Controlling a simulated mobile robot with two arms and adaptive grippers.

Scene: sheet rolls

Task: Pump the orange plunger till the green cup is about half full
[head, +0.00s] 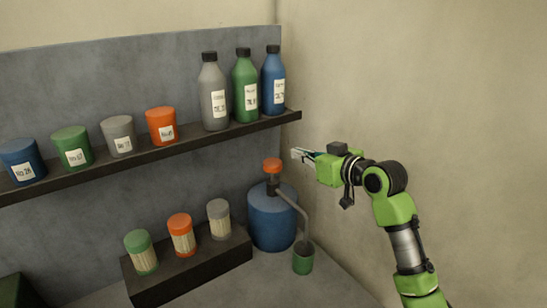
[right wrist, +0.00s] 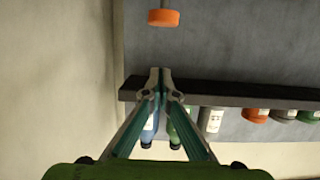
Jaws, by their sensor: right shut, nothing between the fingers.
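The orange plunger (head: 272,166) tops a blue pump canister (head: 271,218) in the corner; it also shows in the right wrist view (right wrist: 163,17). A grey spout curves from the pump down to the green cup (head: 303,262). The cup stands upright on the surface under the spout end. Its inside looks dark, and I cannot tell the fill level. My right gripper (head: 296,154) is shut and empty, a little above and to the right of the plunger, apart from it. Its closed fingertips show in the right wrist view (right wrist: 160,72). My left gripper is not in view.
A dark shelf (head: 205,137) above the pump holds cups and a grey, a green and a blue bottle (head: 273,82). A dark block (head: 190,268) left of the pump carries three lidded jars. A plain wall rises on the right.

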